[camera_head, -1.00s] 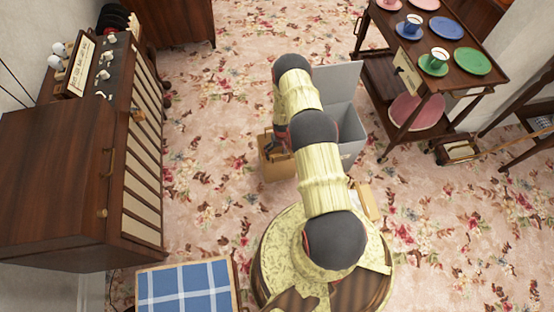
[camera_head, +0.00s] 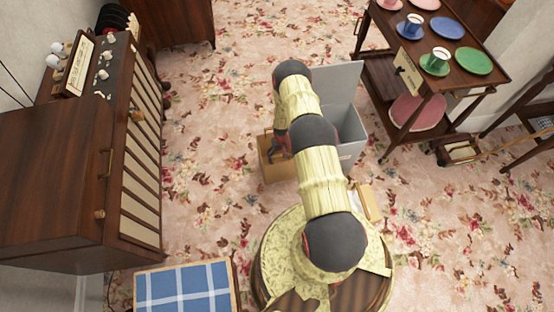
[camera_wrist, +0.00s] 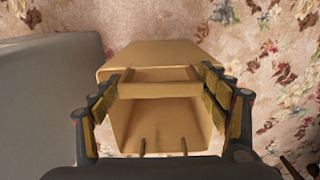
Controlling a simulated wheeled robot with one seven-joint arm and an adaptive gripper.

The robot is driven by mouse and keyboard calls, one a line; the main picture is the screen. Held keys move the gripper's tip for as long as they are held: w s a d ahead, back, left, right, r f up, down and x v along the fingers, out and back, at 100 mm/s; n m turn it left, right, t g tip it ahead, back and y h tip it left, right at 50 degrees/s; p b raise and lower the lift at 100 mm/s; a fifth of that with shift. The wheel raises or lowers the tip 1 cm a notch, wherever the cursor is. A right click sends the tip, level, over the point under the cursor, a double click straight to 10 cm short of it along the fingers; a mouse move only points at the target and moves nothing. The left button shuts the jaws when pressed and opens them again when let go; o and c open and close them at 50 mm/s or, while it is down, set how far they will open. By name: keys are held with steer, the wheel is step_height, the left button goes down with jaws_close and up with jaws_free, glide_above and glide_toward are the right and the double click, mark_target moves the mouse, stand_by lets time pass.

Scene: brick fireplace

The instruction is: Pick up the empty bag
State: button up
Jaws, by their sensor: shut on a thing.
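The tan bag (camera_head: 268,158) is on the floral carpet, just left of the grey box, partly hidden by my arm in the head view. In the wrist view the bag (camera_wrist: 160,55) fills the middle; its mouth faces the camera and its visible inside is empty. My gripper (camera_wrist: 160,88) has its fingers at both sides of the bag's upper edge and is shut on it. In the head view my gripper (camera_head: 280,148) is mostly hidden by the arm. I cannot tell whether the bag is clear of the carpet.
The grey box (camera_head: 352,135) with a raised lid stands close beside the bag; its side also fills the wrist view's left (camera_wrist: 45,100). A dark wooden cabinet (camera_head: 70,180) is at left, a tea trolley (camera_head: 455,55) at right. Carpet between cabinet and bag is clear.

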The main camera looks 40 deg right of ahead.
steer(key=c, duration=0.6)
steer(key=shift+r, duration=0.1)
